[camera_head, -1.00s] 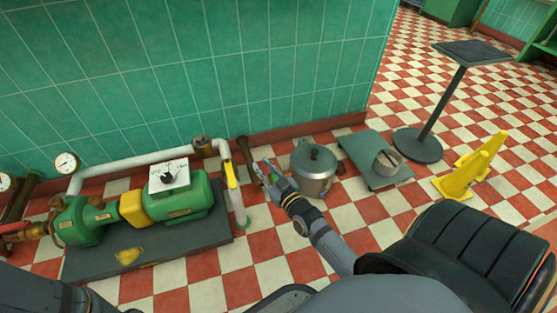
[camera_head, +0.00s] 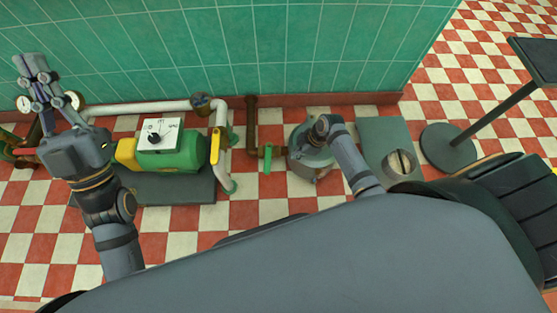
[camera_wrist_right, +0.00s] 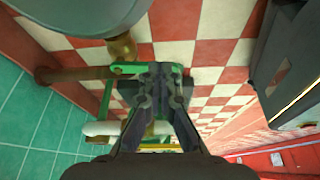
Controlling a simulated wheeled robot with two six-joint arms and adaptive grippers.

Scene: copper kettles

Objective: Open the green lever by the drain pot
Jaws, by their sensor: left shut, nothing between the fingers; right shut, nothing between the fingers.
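The drain pot (camera_head: 302,172), a metal pot with a lid, stands on the floor by the wall. A brass valve on a brown pipe sits at its left, with the green lever (camera_head: 267,160) pointing across the pipe toward me. My right gripper (camera_head: 320,127) is shut and empty, and in the head view it covers part of the pot. In the right wrist view its fingertips (camera_wrist_right: 161,78) overlap the end of the green lever (camera_wrist_right: 130,68); I cannot tell whether they touch. My left gripper (camera_head: 33,68) is shut and empty, raised at the far left.
A green and yellow pump (camera_head: 170,152) on a dark base stands left of the lever. A white pipe (camera_head: 221,165) with a yellow lever (camera_head: 215,146) lies between. A grey plate (camera_head: 381,130) with a metal container (camera_head: 401,164) is right of the pot.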

